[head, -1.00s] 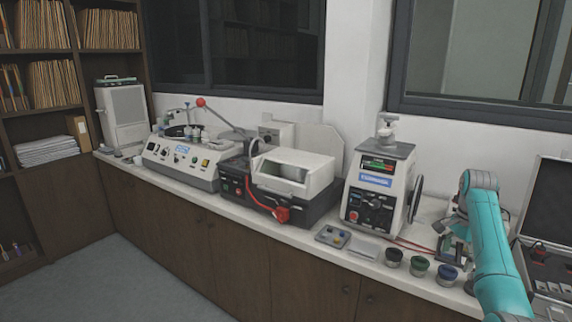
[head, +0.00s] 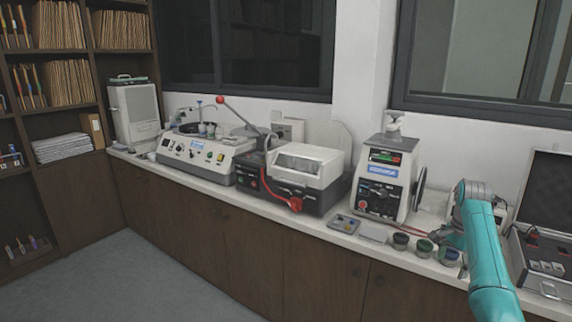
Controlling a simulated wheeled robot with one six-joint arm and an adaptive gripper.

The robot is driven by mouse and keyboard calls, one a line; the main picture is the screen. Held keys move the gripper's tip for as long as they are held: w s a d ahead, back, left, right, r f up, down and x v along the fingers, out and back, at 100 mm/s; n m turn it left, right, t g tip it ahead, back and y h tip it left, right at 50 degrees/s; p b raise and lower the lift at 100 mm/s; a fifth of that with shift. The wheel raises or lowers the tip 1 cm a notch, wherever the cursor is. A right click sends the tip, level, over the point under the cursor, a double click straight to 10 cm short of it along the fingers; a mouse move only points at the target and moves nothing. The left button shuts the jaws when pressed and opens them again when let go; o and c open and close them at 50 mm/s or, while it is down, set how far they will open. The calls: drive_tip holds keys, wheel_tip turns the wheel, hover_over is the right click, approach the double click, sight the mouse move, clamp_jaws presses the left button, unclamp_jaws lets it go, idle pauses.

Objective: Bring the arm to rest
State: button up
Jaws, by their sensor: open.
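My teal arm (head: 483,250) reaches up from the lower right in the head view, in front of the right part of the counter. Its grey wrist joint (head: 474,190) is at the top of the bend. My gripper (head: 462,238) is mostly hidden behind the arm, low over the counter to the right of the mounting press (head: 383,180). Its fingertips do not show clearly, and no held object can be made out.
Small jars (head: 424,248) stand at the counter's front edge beside my arm. An open case (head: 541,255) lies to the right. A small tray (head: 345,223) and a white machine with a red plug (head: 305,172) are further left. The floor (head: 150,285) in front is clear.

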drive_tip(key=s+a+f+n+t, duration=0.1)
drive_tip(key=s+a+f, duration=0.15)
drive_tip(key=f, duration=0.65)
drive_tip(key=s+a+f+n+t, duration=0.15)
drive_tip(key=a+f, duration=0.25)
drive_tip(key=f, duration=0.5)
drive_tip(key=s+a+f+n+t, duration=0.1)
drive_tip(key=s+a+f, duration=0.15)
drive_tip(key=f, duration=0.65)
drive_tip(key=s+a+f+n+t+h, duration=0.1)
drive_tip(key=s+a+f+n+t, duration=0.1)
drive_tip(key=s+a+f, duration=0.55)
drive_tip(key=s+a+f+n+t, duration=0.1)
drive_tip(key=s+a+f+n, duration=0.3)
drive_tip(key=s, duration=0.6)
drive_tip(key=s+a+r+n+t, duration=0.1)
drive_tip(key=s+a+r+t, duration=0.15)
drive_tip(key=s, duration=0.95)
drive_tip(key=s+a+r+n+t, duration=0.1)
drive_tip(key=s+a+r+t, duration=0.2)
drive_tip(key=s, duration=0.8)
drive_tip(key=s+a+r+n+t, duration=0.1)
drive_tip(key=s+r+n, duration=0.1)
drive_tip(key=s+r, duration=0.6)
drive_tip(key=s+a+r+n+t+y, duration=0.1)
drive_tip(key=s+r, duration=0.6)
drive_tip(key=r, duration=0.8)
drive_tip(key=shift+s+a+r+n, duration=0.15)
drive_tip(key=shift+s+a+n, duration=0.3)
drive_tip(key=shift+a, duration=0.3)
